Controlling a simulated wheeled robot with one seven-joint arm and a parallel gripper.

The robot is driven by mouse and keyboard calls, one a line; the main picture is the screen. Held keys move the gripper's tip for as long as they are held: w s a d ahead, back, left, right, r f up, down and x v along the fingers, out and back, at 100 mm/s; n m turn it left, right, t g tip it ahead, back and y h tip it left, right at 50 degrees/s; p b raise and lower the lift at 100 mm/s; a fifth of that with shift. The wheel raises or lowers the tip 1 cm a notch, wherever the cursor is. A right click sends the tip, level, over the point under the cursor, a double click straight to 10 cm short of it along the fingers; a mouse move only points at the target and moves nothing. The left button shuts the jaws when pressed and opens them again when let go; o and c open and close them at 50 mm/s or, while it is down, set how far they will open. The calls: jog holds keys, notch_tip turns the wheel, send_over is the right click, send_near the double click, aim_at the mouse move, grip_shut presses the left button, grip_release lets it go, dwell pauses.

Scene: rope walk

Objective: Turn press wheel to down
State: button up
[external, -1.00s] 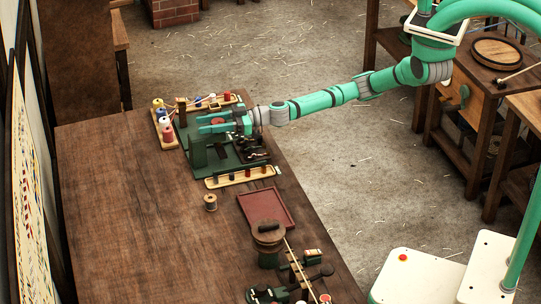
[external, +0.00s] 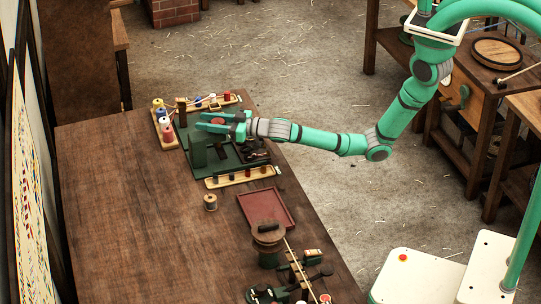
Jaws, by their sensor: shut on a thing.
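The press (external: 197,150) is a dark green machine with an upright post and a flat green base, standing at the far right part of the wooden table. My gripper (external: 202,122) reaches in from the right over the press, with its two green fingers pointing left. It is shut on the press wheel, which is mostly hidden by the fingers; a small reddish patch shows between them. The wheel's exact angle cannot be made out.
A wooden rack with spools (external: 166,132) stands left of the press, and a pale wooden strip with pegs (external: 241,177) lies in front. A red tray (external: 266,208), a loose spool (external: 210,203) and a lidded pot (external: 268,244) stand nearer. The table's left side is clear.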

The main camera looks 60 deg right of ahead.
aim_at(217, 121)
jog(key=shift+d+r+m+t+h, duration=0.15)
jog(key=shift+m+h, duration=0.5)
jog(key=shift+h, duration=0.35)
jog(key=shift+d+m+t+h, duration=0.15)
jog(key=shift+m+h, duration=0.5)
jog(key=shift+h, duration=0.35)
jog(key=m+g+h, duration=0.1)
jog(key=m+h, duration=0.1)
jog(key=h, duration=0.1)
jog(key=d+m+g+h, duration=0.1)
jog(key=m+h, duration=0.2)
jog(key=h, duration=0.1)
jog(key=d+m+g+h, duration=0.1)
jog(key=m+h, duration=0.1)
jog(key=h, duration=0.2)
jog(key=shift+s+d+r+m+g, duration=0.15)
jog(key=shift+s+r+m+g, duration=0.05)
jog(key=shift+s+m+g, duration=0.1)
jog(key=shift+s+d+m+g+h, duration=0.1)
jog(key=shift+d+m+g+h, duration=0.1)
jog(key=shift+m+g+h, duration=0.45)
jog(key=shift+s+d+m+g+h, duration=0.15)
jog(key=shift+m+g+h, duration=0.4)
jog(key=shift+g+h, duration=0.2)
jog(key=shift+s+d+m+g+h, duration=0.1)
jog(key=shift+d+m+g+h, duration=0.1)
jog(key=shift+m+g+h, duration=0.45)
jog(key=shift+f, duration=0.1)
